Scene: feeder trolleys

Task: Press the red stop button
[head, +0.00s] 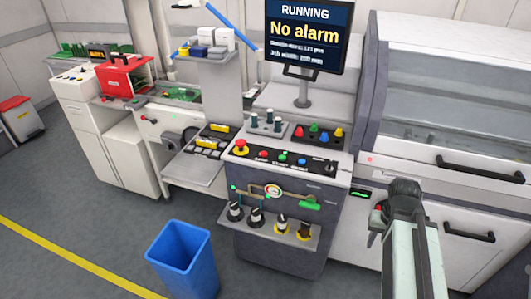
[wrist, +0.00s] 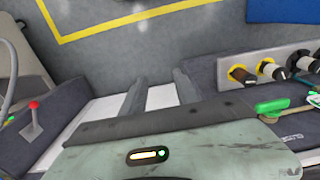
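A red mushroom button (head: 241,146) on a yellow collar stands at the left end of the sloped control panel (head: 318,174) in the head view. A smaller red button (head: 262,154) is just right of it, followed by green and blue ones. None of these buttons shows in the wrist view. My gripper (wrist: 160,78) is open and empty in the wrist view, its two grey fingers apart. In the head view my arm is at the lower right, well right of the panel, and the fingers cannot be made out there.
A red-tipped lever (wrist: 33,106) is left of my fingers. A blue bin (head: 183,262) stands on the floor. The screen (head: 306,32) reads "RUNNING, No alarm".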

